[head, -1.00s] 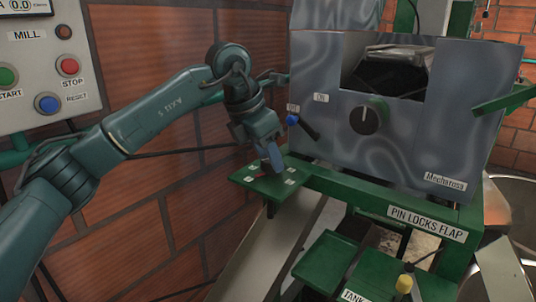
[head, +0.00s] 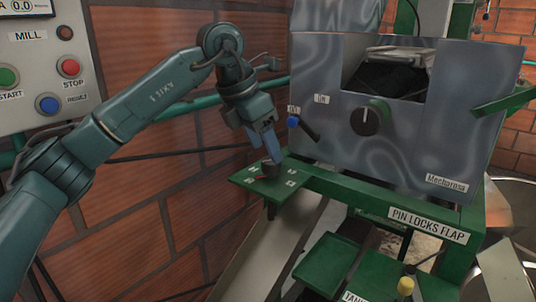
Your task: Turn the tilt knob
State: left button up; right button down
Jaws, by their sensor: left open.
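Two knobs are in view, and no readable label says which is the tilt knob. A small dark knob (head: 270,170) with a red mark beside it stands on a green plate (head: 250,185) with several small white labels. My left gripper (head: 265,157) points down just above this knob, open, with its blue-grey fingers apart. Whether a finger touches the knob cannot be told. A larger round black knob (head: 364,121) with a white pointer, upright, sits on the front of the grey metal hopper (head: 310,80). My right gripper is not in view.
The mill control panel (head: 45,75) is at left, before a brick wall (head: 190,190). A green frame beam (head: 350,193) runs right from the plate.

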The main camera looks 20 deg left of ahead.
pick_arm(q)
jog(key=v, duration=0.9)
jog(key=shift+r, duration=0.4)
jog(key=shift+s+a, duration=0.1)
